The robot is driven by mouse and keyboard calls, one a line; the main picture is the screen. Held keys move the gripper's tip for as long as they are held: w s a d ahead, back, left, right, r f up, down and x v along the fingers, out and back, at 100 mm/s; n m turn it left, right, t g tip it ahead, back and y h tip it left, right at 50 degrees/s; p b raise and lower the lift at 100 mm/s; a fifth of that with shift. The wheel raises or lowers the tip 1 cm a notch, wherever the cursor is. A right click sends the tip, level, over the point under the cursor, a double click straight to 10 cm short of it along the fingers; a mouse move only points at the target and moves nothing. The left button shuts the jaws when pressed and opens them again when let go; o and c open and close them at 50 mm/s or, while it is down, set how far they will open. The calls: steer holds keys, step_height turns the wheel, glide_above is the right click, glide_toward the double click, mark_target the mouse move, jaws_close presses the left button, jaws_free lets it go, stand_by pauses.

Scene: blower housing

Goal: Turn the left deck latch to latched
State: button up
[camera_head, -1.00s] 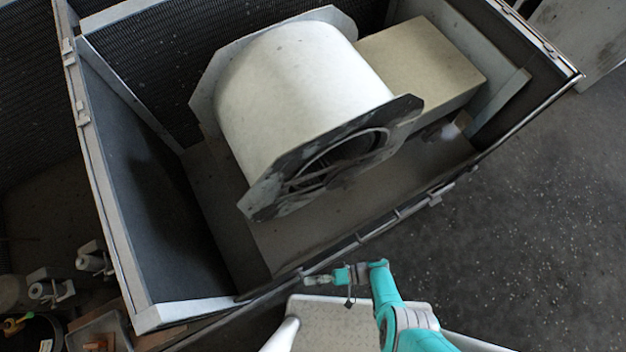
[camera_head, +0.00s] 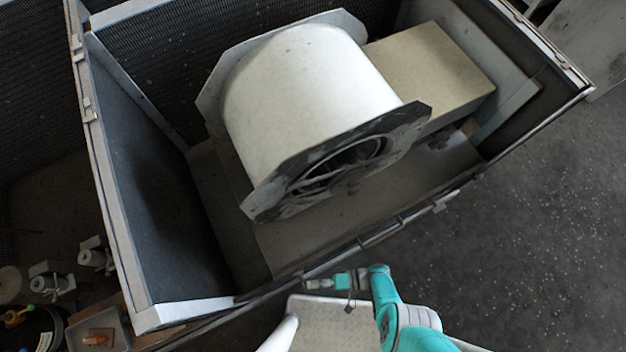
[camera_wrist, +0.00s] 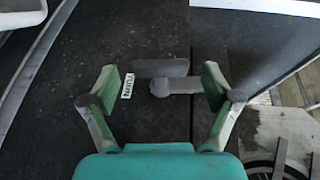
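In the wrist view, a grey latch (camera_wrist: 172,88) with a round hub and a short arm pointing right lies on a dark deck surface. A flat grey bar (camera_wrist: 160,68) sits just above it in the picture. My gripper (camera_wrist: 162,87) is open, with one finger on each side of the latch. The right fingertip is close to the end of the latch arm; I cannot tell whether they touch. In the head view, my gripper (camera_head: 318,284) is at the front edge of the blower housing (camera_head: 235,298). The latch cannot be made out there.
A small white label (camera_wrist: 127,86) with dark letters lies beside the left finger. The white blower drum (camera_head: 300,95) and a beige box (camera_head: 430,75) stand inside the housing. Parts and a tray (camera_head: 98,335) are at lower left. Floor at right is clear.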

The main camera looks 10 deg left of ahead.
steer(key=shift+d, duration=0.1)
steer(key=v, duration=0.7)
stand_by(0.5)
steer(key=shift+w+d, duration=0.1)
steer(key=shift+d, duration=0.05)
